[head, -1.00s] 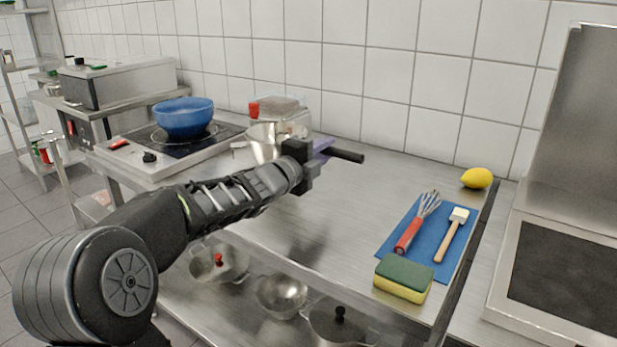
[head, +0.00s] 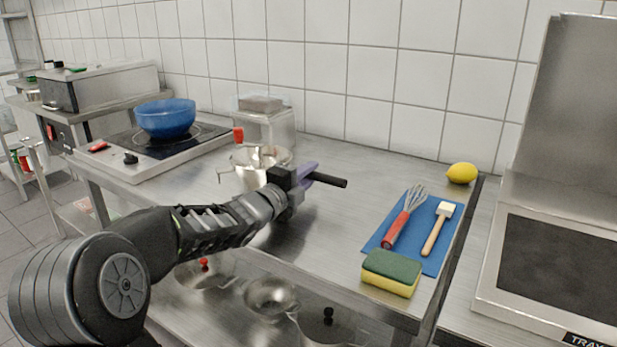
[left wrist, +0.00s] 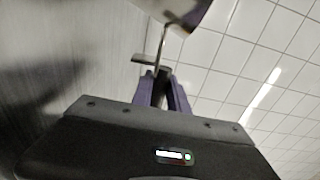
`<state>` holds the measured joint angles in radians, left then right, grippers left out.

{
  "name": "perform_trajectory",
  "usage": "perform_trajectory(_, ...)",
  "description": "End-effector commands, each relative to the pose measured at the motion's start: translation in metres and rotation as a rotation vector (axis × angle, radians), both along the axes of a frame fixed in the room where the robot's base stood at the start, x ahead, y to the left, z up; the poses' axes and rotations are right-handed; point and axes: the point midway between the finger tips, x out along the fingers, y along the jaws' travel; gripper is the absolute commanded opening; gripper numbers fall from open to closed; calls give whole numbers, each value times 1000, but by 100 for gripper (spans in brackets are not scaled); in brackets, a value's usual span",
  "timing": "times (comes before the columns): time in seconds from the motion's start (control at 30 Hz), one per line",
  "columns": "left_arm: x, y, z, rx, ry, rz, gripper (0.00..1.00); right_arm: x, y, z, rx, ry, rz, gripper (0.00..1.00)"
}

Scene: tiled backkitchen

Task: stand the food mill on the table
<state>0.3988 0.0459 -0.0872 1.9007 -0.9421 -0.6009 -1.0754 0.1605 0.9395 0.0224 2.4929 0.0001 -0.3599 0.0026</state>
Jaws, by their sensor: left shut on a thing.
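The food mill (head: 247,158) is a shiny metal bowl with a red crank knob, thin wire supports and a black-ended handle. It looks about upright above the left part of the steel table (head: 345,235); I cannot tell whether it touches the top. My left gripper (head: 305,172), with purple fingers, is shut on its handle, just right of the bowl. The black handle end sticks out to the right. In the left wrist view the purple fingers (left wrist: 163,85) are closed, with part of the metal bowl (left wrist: 185,10) beyond them. My right gripper is not in view.
A clear lidded container (head: 268,128) stands behind the mill. A hob with a blue bowl (head: 166,118) is at left. A blue mat (head: 434,208) with whisk and mallet, a sponge (head: 391,272) and a lemon (head: 461,173) lie at right. The middle of the table is clear.

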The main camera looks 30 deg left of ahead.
Motion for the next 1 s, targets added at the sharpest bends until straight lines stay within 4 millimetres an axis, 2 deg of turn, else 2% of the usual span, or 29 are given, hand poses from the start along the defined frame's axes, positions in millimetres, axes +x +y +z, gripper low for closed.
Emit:
perform_trajectory(0.27,0,0,-1,3,-5,-1,0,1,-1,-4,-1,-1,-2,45)
perform_trajectory(0.3,0,0,-2,0,0,0,21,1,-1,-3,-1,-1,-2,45)
perform_trajectory(0.53,0,0,-2,-1,0,0,40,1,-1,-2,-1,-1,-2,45)
perform_trajectory(0.9,0,0,2,-1,1,0,41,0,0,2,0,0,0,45)
perform_trajectory(1.0,-9,1,1,-1,1,2,41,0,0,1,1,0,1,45)
